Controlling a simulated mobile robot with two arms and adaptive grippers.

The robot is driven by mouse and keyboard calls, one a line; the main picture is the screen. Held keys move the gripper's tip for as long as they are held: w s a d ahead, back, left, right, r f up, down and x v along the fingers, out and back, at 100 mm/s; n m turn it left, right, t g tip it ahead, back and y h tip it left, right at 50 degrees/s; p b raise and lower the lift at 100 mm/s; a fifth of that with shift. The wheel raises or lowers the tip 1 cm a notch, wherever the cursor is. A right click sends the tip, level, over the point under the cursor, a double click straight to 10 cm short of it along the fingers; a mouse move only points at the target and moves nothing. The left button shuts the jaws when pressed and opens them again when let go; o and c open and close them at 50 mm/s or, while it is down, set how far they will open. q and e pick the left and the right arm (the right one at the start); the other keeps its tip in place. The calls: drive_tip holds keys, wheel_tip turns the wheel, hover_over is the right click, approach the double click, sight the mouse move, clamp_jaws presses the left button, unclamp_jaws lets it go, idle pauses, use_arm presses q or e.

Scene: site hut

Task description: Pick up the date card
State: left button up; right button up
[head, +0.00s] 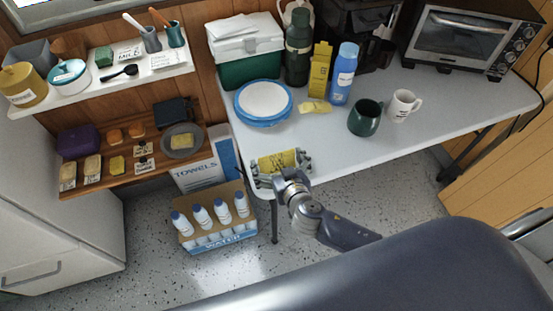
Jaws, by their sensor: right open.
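I cannot tell which card is the date card, as the print is too small. A white card with dark lettering (127,53) and another white card (168,60) are on the upper shelf. Small labelled cards (143,166) are among the food items on the lower shelf. My right gripper (281,164) is open over the front left corner of the white table. A yellow item (277,161) shows between its fingers; it is partly hidden, and I cannot tell whether they touch it. My left gripper is not in view.
The white table (325,143) holds a blue-rimmed plate (263,102), a green mug (365,118), a white mug (403,105), bottles and a toaster oven (475,40). A box of water bottles (217,240) stands on the floor. The table's front middle is clear.

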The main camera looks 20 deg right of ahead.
drive_tip(key=shift+w, duration=0.2)
drive_tip(key=c, duration=0.7)
